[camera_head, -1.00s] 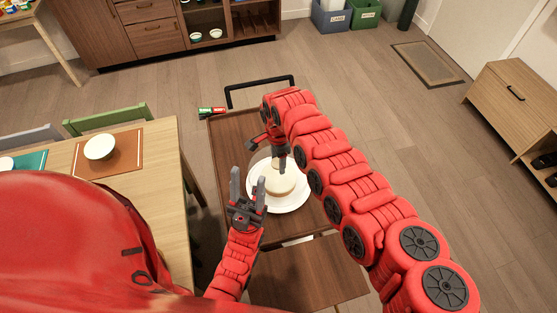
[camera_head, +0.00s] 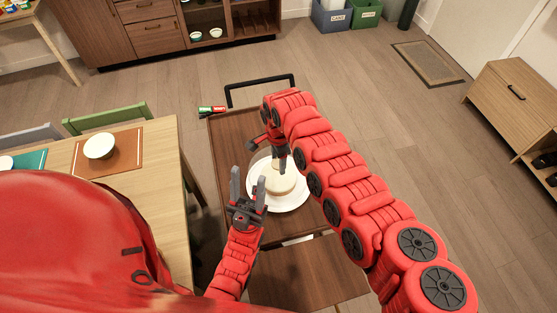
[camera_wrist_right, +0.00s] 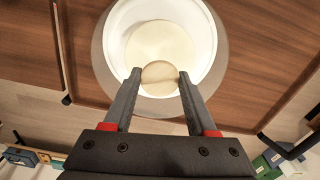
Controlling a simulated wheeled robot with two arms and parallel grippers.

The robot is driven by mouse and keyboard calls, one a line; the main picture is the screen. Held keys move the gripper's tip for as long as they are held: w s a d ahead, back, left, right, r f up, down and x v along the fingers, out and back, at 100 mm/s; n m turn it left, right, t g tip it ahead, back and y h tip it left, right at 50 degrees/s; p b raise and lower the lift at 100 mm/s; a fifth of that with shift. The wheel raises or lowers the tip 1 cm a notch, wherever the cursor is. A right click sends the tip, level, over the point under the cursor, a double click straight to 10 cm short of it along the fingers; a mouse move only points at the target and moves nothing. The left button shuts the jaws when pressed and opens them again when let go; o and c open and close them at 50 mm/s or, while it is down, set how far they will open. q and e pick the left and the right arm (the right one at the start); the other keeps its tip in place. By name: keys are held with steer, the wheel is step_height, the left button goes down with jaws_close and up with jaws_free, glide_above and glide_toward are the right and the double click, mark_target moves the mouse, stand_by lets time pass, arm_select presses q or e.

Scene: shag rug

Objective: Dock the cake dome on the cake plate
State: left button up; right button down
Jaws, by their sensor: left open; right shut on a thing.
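The white cake plate (camera_head: 297,203) is on the brown trolley, with a pale round cake (camera_head: 284,185) on it. In the right wrist view the plate (camera_wrist_right: 207,30) and cake (camera_wrist_right: 160,38) lie beyond the fingers. My right gripper (camera_head: 278,162) is over the plate, shut on the tan round knob (camera_wrist_right: 159,72) of the cake dome. The dome (camera_wrist_right: 101,60) is see-through and shows as a greyish ring around the plate; I cannot tell whether its rim touches the plate. My left gripper (camera_head: 248,188) is open and empty, left of the plate.
The trolley top (camera_head: 228,150) has a black handle (camera_head: 258,80) at its far end and a small red-green item (camera_head: 211,110) at its far left corner. A dining table (camera_head: 165,190) with a bowl (camera_head: 99,147) stands at left. The floor right of the trolley is clear.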

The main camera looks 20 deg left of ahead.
steer(key=shift+f, duration=0.3)
steer(key=shift+c, duration=2.4)
jaws_free()
steer(key=shift+r, duration=0.15)
step_height(320, 180, up, 3)
steer(key=shift+p, duration=1.05)
steer(key=shift+r+p, duration=0.7)
steer(key=shift+r, duration=0.65)
step_height(320, 180, up, 2)
steer(key=shift+r+p, duration=0.15)
steer(key=shift+p, duration=0.2)
step_height(320, 180, up, 3)
steer(key=shift+f, duration=0.1)
